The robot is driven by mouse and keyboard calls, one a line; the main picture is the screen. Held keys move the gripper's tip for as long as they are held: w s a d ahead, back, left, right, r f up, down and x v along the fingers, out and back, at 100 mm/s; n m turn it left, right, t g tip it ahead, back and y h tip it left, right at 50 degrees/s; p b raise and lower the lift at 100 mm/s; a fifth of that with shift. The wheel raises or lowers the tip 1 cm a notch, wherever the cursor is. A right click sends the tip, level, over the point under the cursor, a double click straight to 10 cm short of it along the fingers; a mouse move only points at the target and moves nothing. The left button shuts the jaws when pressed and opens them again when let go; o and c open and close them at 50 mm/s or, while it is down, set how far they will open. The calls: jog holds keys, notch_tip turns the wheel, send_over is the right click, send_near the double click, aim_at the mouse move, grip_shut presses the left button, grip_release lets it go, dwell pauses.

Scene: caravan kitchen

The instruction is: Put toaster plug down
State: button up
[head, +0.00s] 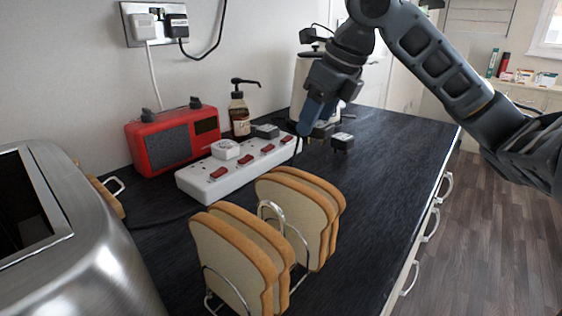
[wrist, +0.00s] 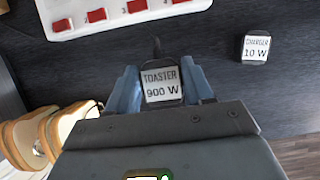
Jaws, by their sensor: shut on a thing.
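The toaster plug (wrist: 161,84) is a dark plug with a white label reading TOASTER 900 W. In the wrist view it sits between the two blue fingers of my gripper (wrist: 161,72), which is shut on it. In the head view my gripper (head: 312,116) points down over the black worktop (head: 375,160), just beyond the far right end of the white power strip (head: 205,178). The plug is outside the strip's sockets. Its height above the worktop is hard to tell.
A charger plug (wrist: 257,48) labelled 10 W lies on the worktop right of my gripper; the head view shows it too (head: 342,141). Toast racks with bread (head: 235,255), a red radio (head: 172,140), a pump bottle (head: 240,112) and a toaster (head: 95,260) stand around. The right worktop is clear.

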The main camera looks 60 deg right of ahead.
jog(key=w+a+f, duration=0.2)
jog(key=w, duration=0.1)
jog(key=w+a+f, duration=0.2)
jog(key=shift+w+a+f, duration=0.1)
jog(key=shift+w, duration=0.1)
jog(key=shift+f+b, duration=0.3)
jog(key=shift+f, duration=1.6)
jog(key=shift+f, duration=0.15)
jog(key=o, duration=1)
jog(key=shift+o, duration=0.2)
jog(key=shift+s+r, duration=0.15)
jog(key=shift+r, duration=0.4)
jog(key=p+v, duration=0.1)
jog(key=v, duration=1)
jog(key=shift+p, duration=0.35)
jog(key=shift+s, duration=0.15)
